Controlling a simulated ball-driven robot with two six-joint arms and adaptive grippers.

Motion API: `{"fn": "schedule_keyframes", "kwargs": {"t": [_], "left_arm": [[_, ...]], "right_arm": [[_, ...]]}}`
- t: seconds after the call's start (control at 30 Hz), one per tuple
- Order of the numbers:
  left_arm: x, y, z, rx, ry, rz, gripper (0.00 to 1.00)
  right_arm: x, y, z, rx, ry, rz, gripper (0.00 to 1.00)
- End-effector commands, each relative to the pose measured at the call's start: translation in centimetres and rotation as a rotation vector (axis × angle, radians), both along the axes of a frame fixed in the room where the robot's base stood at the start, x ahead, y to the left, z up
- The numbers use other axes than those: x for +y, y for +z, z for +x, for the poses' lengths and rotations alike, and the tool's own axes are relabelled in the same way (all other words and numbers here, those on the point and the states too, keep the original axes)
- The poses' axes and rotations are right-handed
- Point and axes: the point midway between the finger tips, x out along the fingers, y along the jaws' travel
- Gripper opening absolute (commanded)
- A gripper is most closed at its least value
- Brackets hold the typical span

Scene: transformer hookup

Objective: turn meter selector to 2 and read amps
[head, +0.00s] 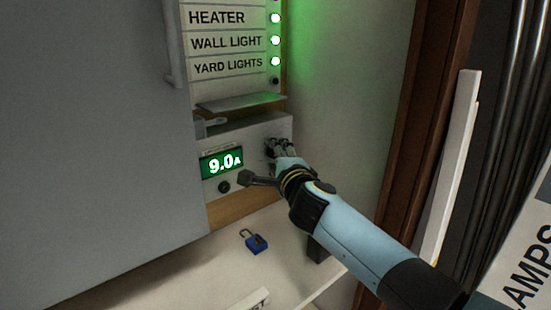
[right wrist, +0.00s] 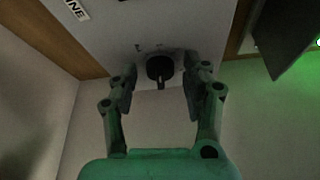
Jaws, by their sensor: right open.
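The meter (head: 252,143) is a pale box under the labelled panel. Its green display (head: 221,163) reads 9.0 A. The black selector knob (right wrist: 160,68) shows in the right wrist view with a narrow pointer. Small marks beside it are too small to read. My right gripper (head: 274,149) is at the meter's right part and hides the selector in the head view. In the right wrist view its fingers (right wrist: 158,86) are open, one on each side of the knob, with visible gaps. My left gripper is not in view.
Above the meter is a panel with HEATER, WALL LIGHT and YARD LIGHTS labels (head: 226,42) and several lit lamps. A small ledge (head: 240,102) juts out above the meter. A blue padlock (head: 256,243) lies on the shelf below (head: 205,272). A grey door (head: 95,130) stands at left.

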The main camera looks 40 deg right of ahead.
Motion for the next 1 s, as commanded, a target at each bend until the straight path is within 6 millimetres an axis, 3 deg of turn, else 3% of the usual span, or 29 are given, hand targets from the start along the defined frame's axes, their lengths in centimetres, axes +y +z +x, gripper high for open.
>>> {"fn": "schedule_keyframes", "kwargs": {"t": [0.13,0.5,0.83,1.0], "left_arm": [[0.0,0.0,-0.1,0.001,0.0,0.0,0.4],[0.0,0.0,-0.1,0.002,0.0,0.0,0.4],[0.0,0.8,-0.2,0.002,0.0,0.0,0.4],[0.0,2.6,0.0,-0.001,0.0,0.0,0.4]], "right_arm": [[0.0,0.0,0.0,0.0,0.0,0.0,0.47],[0.0,0.0,-0.1,0.0,0.0,0.0,0.0],[0.0,0.3,0.0,0.003,-0.001,0.024,0.0],[-0.1,0.7,0.0,0.008,-0.002,0.081,0.0]]}}
